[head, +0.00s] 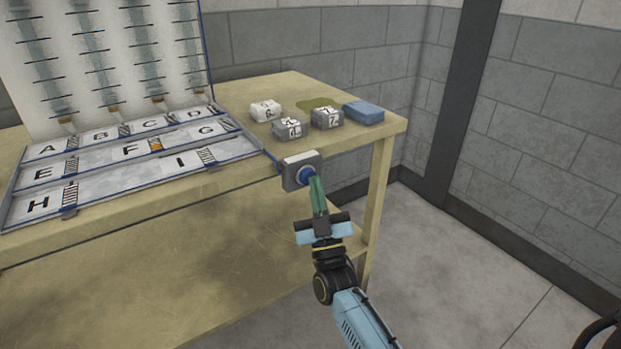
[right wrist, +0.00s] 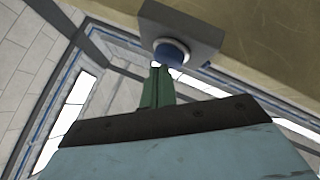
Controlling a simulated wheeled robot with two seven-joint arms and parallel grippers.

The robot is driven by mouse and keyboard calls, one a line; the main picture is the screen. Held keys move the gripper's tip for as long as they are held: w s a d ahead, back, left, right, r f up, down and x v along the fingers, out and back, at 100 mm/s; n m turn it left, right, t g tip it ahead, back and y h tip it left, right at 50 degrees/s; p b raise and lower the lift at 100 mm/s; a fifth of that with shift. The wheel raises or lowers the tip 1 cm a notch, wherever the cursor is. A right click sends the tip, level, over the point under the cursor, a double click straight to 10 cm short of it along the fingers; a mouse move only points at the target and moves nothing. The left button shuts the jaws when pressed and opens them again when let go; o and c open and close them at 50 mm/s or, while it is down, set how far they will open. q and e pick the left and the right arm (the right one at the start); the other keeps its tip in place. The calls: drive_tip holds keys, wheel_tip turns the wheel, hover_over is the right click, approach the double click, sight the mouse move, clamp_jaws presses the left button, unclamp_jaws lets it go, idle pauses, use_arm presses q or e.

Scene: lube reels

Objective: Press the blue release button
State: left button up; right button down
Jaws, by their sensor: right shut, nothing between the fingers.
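The blue release button (head: 306,174) sits on a grey box (head: 294,171) fixed at the front edge of the wooden table. In the right wrist view the blue button (right wrist: 171,53) stands out from its grey box (right wrist: 205,38). My right gripper (head: 313,181) is shut and empty, its green fingers pointing up at the button. In the right wrist view the fingertips (right wrist: 161,70) are right at the button's lower edge; I cannot tell if they touch it. My left gripper is not in view.
On the wooden table (head: 375,146) a lettered board (head: 110,160) lies at left below an upright panel (head: 110,60). Several small labelled blocks (head: 287,128) and a blue block (head: 363,112) lie at right. Open floor (head: 480,270) is right of the table.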

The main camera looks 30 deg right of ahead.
drive_tip(key=shift+s+p, duration=0.45)
drive_tip(key=shift+s, duration=0.35)
drive_tip(key=s+p, duration=0.2)
drive_tip(key=s, duration=0.3)
drive_tip(key=shift+d+p, duration=0.25)
drive_tip(key=shift+p, duration=0.15)
idle(5.9)
